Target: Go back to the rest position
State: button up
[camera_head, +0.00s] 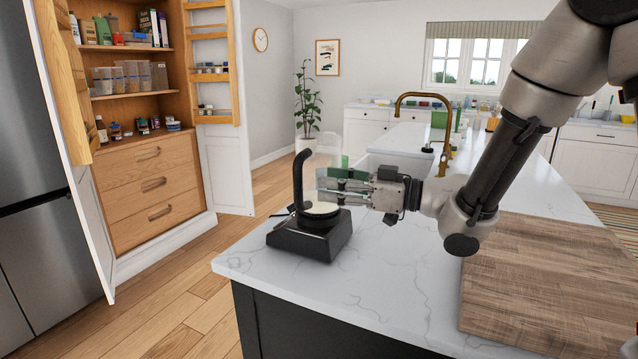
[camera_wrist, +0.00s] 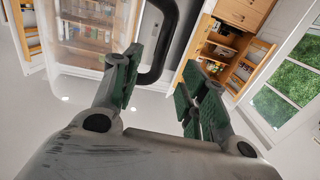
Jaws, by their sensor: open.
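My gripper (camera_head: 322,186) is at the end of my arm, over the island counter, with its green-padded fingers pointing left. In the wrist view my gripper (camera_wrist: 155,88) is open, with nothing between the finger pads. A clear glass jug (camera_head: 324,152) with a curved black handle (camera_head: 298,178) stands upright on a black base (camera_head: 310,238) near the counter's corner. In the head view my fingers overlap the jug's lower part; I cannot tell whether they touch it. In the wrist view the clear jug (camera_wrist: 92,35) and black handle (camera_wrist: 165,45) lie just beyond the fingertips.
The white marble counter (camera_head: 390,285) is bare in front of the black base. A wooden board (camera_head: 545,280) lies at the right, under my arm. A brass tap (camera_head: 425,98) rises behind my gripper. An open wooden pantry (camera_head: 150,150) stands at the left, across the floor.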

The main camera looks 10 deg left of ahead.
jog(key=shift+d, duration=0.15)
jog(key=w+d+r+m+t+h, duration=0.1)
jog(key=w+d+m+t+h, duration=0.2)
jog(key=d, duration=0.6)
jog(key=w+d+r+m+t+h, duration=0.1)
jog(key=d+m+t+h, duration=0.1)
jog(key=d+h, duration=0.5)
jog(key=w+d+r+m+t+h, duration=0.1)
jog(key=w+d+m+t+h, duration=0.2)
jog(key=d, duration=0.7)
jog(key=s+d+f+m+g+h, duration=0.15)
jog(key=s+d+m+h, duration=0.25)
jog(key=s+d, duration=0.55)
jog(key=s+d+f+m+g, duration=0.1)
jog(key=s+d+g, duration=0.1)
jog(key=s, duration=0.7)
jog(key=s+d+f+m+g, duration=0.2)
jog(key=s+g, duration=0.2)
jog(key=s, duration=0.5)
jog(key=shift+d+h, duration=0.3)
jog(key=shift+d, duration=0.05)
